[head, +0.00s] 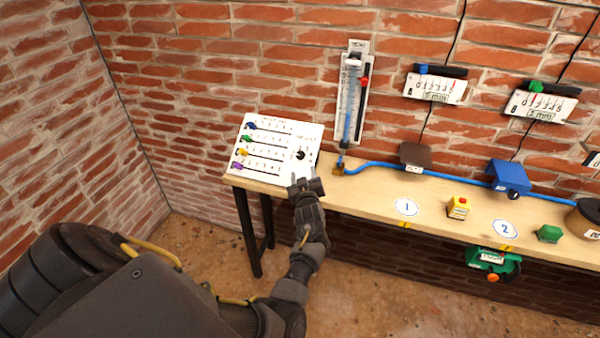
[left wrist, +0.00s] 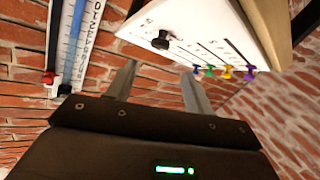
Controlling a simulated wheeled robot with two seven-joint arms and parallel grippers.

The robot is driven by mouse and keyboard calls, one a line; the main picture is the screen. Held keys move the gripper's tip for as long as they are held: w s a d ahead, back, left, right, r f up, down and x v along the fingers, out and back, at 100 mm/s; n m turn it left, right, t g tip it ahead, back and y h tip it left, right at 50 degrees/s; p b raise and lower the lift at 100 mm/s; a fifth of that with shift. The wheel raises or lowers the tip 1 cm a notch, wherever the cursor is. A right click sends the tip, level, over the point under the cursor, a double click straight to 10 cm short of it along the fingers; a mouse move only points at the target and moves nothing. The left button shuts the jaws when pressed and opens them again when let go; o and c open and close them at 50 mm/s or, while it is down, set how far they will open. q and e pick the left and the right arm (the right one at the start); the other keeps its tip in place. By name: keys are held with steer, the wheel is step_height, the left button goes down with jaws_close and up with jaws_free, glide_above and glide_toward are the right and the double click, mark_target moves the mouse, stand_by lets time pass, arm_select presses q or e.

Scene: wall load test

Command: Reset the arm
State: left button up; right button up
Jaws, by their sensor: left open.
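My left gripper (head: 306,184) is open and empty. In the head view it is over the left part of the wooden bench, in front of the lower right corner of a white sloped panel (head: 262,170). The panel has a black knob (head: 300,155) and several coloured sliders. In the left wrist view the two fingers (left wrist: 158,90) stand apart, with the panel (left wrist: 190,28) and its black knob (left wrist: 161,40) beyond them. The fingers appear apart from the knob. My right gripper is not in view.
The wooden bench (head: 375,197) runs along a brick wall. A gauge (head: 351,95) with a blue column hangs behind it, and a blue hose (head: 385,167) runs right. Floor is free at left.

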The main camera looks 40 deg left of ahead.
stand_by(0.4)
arm_select(q)
steer(key=s+d+f+m+h+b, duration=0.1)
steer(key=s+d+f+m+h, duration=0.15)
steer(key=f, duration=0.65)
steer(key=s+d+f+m+h+b, duration=0.1)
steer(key=s+d+f+m+h, duration=0.2)
steer(key=f, duration=0.5)
steer(key=s+d+f+m+g+h+b, duration=0.15)
steer(key=s+d+f, duration=0.35)
steer(key=f, duration=0.5)
steer(key=s+d+f+m+g+h, duration=0.2)
steer(key=s+d+f+m, duration=0.1)
steer(key=s+f, duration=0.6)
steer(key=s+d+f+m+g+h+b, duration=0.1)
steer(key=s+f, duration=0.5)
steer(key=s, duration=0.7)
steer(key=s+f+m+g+b, duration=0.1)
steer(key=s+f+g, duration=0.3)
steer(key=s, duration=0.9)
steer(key=s+d+f+m+g+h+b, duration=0.1)
steer(key=s+f+m+g, duration=0.1)
steer(key=s+f, duration=0.7)
steer(key=s+g, duration=0.1)
steer(key=s, duration=0.3)
steer(key=shift+d+m+h, duration=0.3)
steer(key=shift+d, duration=0.05)
